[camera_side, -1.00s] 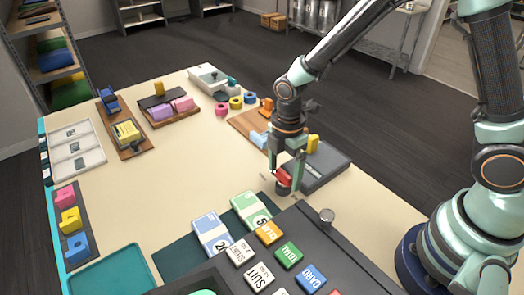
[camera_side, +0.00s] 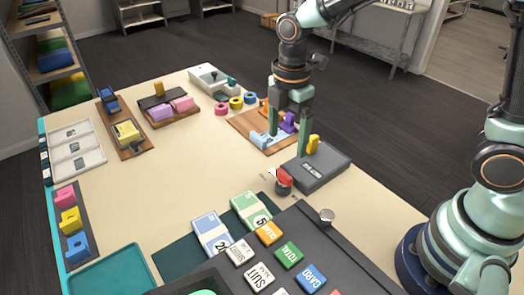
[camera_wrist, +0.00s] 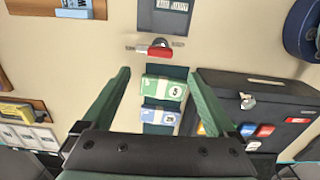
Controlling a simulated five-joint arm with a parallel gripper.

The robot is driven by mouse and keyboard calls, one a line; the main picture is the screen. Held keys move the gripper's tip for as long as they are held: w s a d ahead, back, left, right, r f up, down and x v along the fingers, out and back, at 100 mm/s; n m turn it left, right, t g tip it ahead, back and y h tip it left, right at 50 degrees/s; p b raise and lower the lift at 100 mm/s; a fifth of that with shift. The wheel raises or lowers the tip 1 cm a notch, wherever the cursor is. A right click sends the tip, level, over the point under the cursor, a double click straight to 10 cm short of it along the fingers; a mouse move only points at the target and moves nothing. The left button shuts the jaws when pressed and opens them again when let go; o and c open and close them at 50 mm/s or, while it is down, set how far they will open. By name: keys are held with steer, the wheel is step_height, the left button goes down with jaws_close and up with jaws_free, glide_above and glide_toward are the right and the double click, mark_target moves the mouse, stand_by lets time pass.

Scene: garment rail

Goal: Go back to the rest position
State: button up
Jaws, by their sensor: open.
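My gripper (camera_side: 288,135) is open and empty, raised above the table between the wooden board and the dark grey box. Its two green fingers also show spread apart in the wrist view (camera_wrist: 158,74). A small red piece (camera_side: 284,177) sits on a dark round base on the table, below and apart from the fingers. The same red piece shows in the wrist view (camera_wrist: 153,51), ahead of the fingers. No rest mark or cradle for the arm shows.
A dark grey box (camera_side: 322,170) with a yellow piece on it stands near my gripper. A wooden board (camera_side: 243,122) lies behind. A large dark till (camera_side: 335,240) with coloured keys fills the front. The table (camera_side: 170,190) is bare left of centre.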

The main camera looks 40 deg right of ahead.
steer(key=shift+r, duration=0.9)
steer(key=s+d+r+m+t, duration=0.5)
steer(key=d+m, duration=0.5)
steer(key=m, duration=0.8)
step_height(320, 180, up, 4)
steer(key=shift+s+d+f+t, duration=0.1)
steer(key=shift+s+d+t, duration=0.25)
steer(key=shift+s, duration=0.65)
